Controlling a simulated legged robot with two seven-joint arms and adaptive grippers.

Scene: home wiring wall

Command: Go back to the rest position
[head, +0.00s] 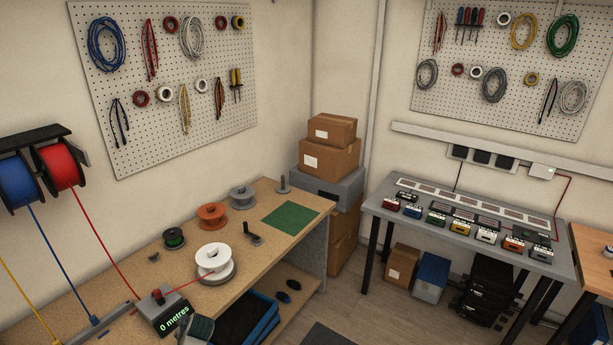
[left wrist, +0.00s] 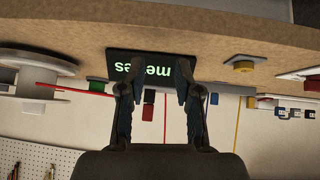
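My left gripper (left wrist: 160,80) shows in the left wrist view. Its two dark fingers stand apart with nothing held between them. Behind the fingers is the counter's dark display (left wrist: 152,65) with green letters, seen upside down. In the head view the display (head: 175,320) reads "0 metres" on the counter at the front of the left bench. A dark greenish shape (head: 198,330) shows beside it at the bottom edge; I cannot tell whether it is part of my gripper. My right gripper is in neither view.
The wooden bench (head: 135,270) holds a white spool (head: 213,262), an orange spool (head: 212,215) and a green mat (head: 290,218). A red wire runs from the red reel (head: 62,165) to the counter. A grey table (head: 375,205) with several small devices stands right; floor between is open.

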